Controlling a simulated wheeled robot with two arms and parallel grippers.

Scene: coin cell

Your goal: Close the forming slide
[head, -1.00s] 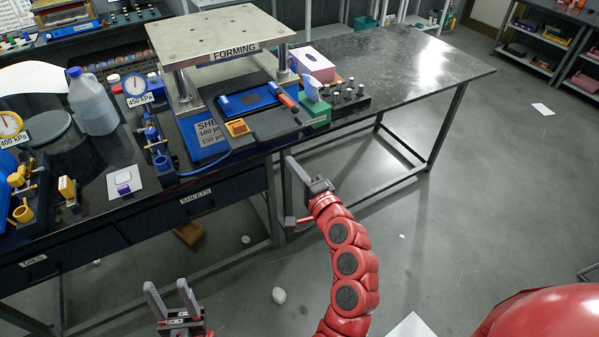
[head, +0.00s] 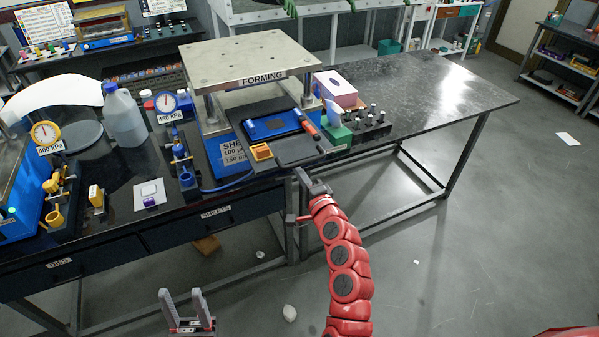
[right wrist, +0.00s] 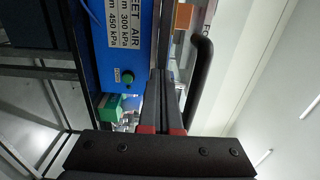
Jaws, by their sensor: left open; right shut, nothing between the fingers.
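The forming slide (head: 302,152) is a dark flat tray, drawn out toward me from under the plate of the forming press (head: 246,62). A blue plate (head: 270,126) lies on it, with an orange-red piece at its right and a yellow piece at its front. My right gripper (head: 301,178) is shut and empty, just in front of the bench edge and below the slide's front. In the right wrist view its fingers (right wrist: 169,80) lie beside a black bent bar (right wrist: 201,85), apart from it. My left gripper (head: 184,304) is open and empty, low in front of the bench.
A blue panel with lettering (right wrist: 120,40) and a green button is near the right fingers. A green block (head: 337,135) and a rack of small black-and-white posts (head: 370,122) stand right of the slide. The bench's right part (head: 430,95) is clear.

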